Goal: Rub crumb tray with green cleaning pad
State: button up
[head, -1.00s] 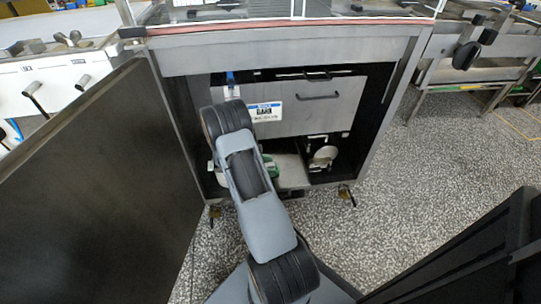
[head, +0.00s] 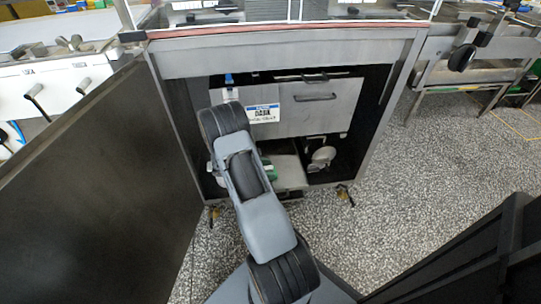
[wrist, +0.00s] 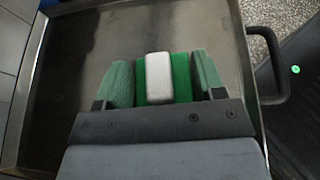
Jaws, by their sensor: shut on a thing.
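The crumb tray (wrist: 282,18) is a shallow, worn grey metal tray with a raised rim and a dark handle at its right in the wrist view. In the head view its pale surface (head: 291,172) shows low in the open cabinet, partly behind my arm. My gripper (wrist: 163,72) is shut on the green cleaning pad (wrist: 182,70), which has a white block on top. The pad is over the tray's floor; its underside is hidden, so I cannot tell whether it touches. In the head view my arm hides most of the gripper.
The cabinet door (head: 95,200) stands open at the left. A grey drawer front (head: 325,115) with a dark handle and a label is above the tray. A caster (head: 323,157) shows right of the tray. Speckled floor (head: 400,220) is clear at the right.

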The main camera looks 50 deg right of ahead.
notch_tip(320, 180, up, 5)
jog(key=p, duration=0.3)
jog(key=shift+d+r, duration=0.1)
jog(key=shift+d, duration=0.05)
jog(key=shift+r+p, duration=1.15)
jog(key=shift+r, duration=0.3)
jog(key=shift+w, duration=0.1)
